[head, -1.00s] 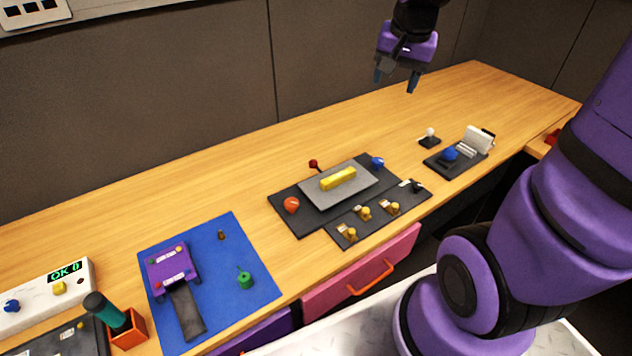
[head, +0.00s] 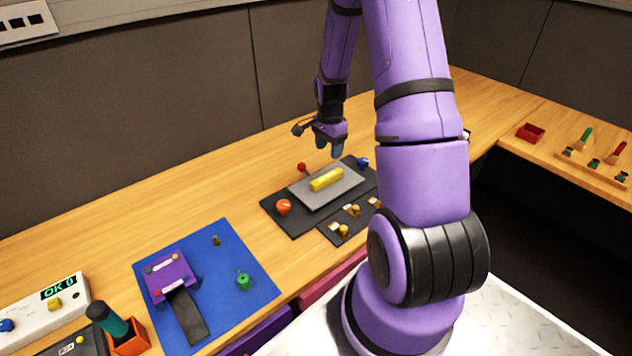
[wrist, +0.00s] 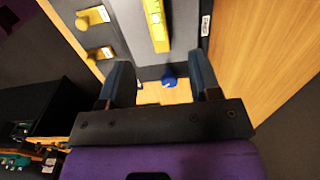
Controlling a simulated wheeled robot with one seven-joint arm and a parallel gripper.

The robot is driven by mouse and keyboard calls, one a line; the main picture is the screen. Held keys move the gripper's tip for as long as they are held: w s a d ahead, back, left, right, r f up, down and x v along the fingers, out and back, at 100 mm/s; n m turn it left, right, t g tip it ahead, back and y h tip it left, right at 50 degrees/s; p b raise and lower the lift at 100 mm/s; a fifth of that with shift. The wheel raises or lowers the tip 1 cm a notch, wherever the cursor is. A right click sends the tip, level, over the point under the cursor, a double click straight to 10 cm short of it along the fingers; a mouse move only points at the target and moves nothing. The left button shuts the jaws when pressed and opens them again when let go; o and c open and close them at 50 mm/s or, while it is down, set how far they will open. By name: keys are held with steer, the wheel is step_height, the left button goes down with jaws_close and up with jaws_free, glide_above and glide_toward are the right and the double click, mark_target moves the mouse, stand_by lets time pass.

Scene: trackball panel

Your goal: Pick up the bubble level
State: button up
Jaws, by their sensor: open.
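The bubble level is a yellow bar (head: 326,180) lying on a grey plate (head: 345,188) on a dark panel. It also shows at the top of the wrist view (wrist: 156,22). My gripper (head: 330,146) is above the back edge of the panel, up and slightly right of the yellow bar in the head view. In the wrist view its two fingers (wrist: 160,82) are apart with nothing held between them. The yellow bar lies beyond the fingertips, apart from them.
A blue knob (head: 362,162), a dark red knob (head: 302,167) and an orange-red knob (head: 284,206) surround the plate. Yellow knobs (head: 343,229) sit on a strip in front. A blue mat (head: 225,300) with a purple device (head: 170,277) lies left. My arm hides the table to the right.

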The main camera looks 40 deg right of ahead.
glide_above(327, 176)
steer(key=f, duration=0.5)
steer(key=shift+w+d+f, duration=0.1)
steer(key=shift+w+d, duration=0.15)
steer(key=shift+d, duration=0.1)
steer(key=f, duration=0.4)
steer(key=shift+s+a+f, duration=0.1)
steer(key=shift+s+a, duration=0.15)
steer(key=shift+a, duration=0.1)
steer(key=shift+f, duration=0.7)
jaws_close()
steer(key=shift+r, duration=0.15)
